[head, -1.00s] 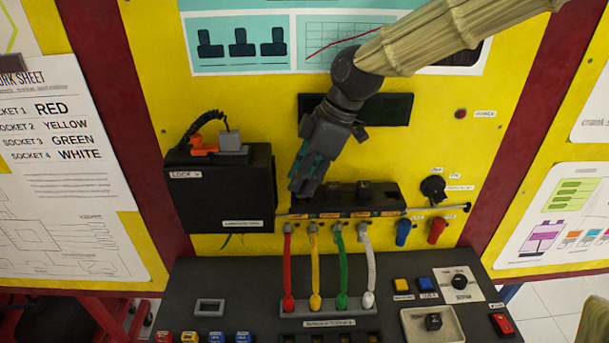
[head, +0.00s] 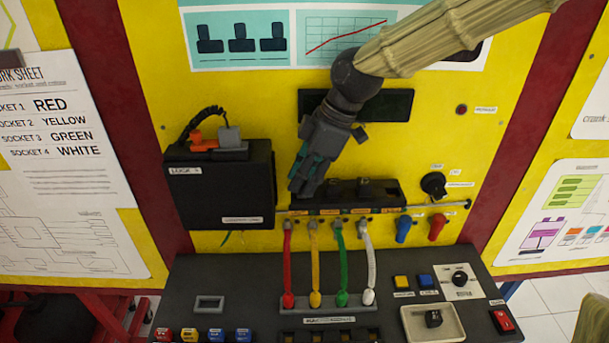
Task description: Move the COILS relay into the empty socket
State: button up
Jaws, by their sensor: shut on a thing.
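My gripper (head: 303,188) points down at the left end of a black block (head: 390,195) on the yellow panel. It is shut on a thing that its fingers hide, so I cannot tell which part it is. A row of small capped blocks, red (head: 163,335), yellow (head: 189,335) and blue (head: 216,335), stands at the lower left, partly cut off by the picture edge. Their labels are too small to read, so I cannot pick out the COILS relay. Dark slots (head: 335,337) show at the bottom centre; I cannot tell which socket is empty.
Red (head: 288,265), yellow (head: 315,265), green (head: 341,265) and white (head: 369,265) leads run from the block to the console (head: 230,275). A black box (head: 220,190) stands left of my gripper. A thin rod (head: 450,205) crosses the panel.

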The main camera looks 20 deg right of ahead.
jog(key=shift+f, duration=0.3)
jog(key=o, duration=0.6)
jog(key=shift+o, duration=0.2)
jog(key=shift+p+v, duration=2.35)
jog(key=shift+v, duration=0.4)
jog(key=shift+w+a, duration=0.1)
jog(key=shift+a, duration=0.05)
jog(key=shift+r+p, duration=0.85)
jog(key=shift+r, duration=0.05)
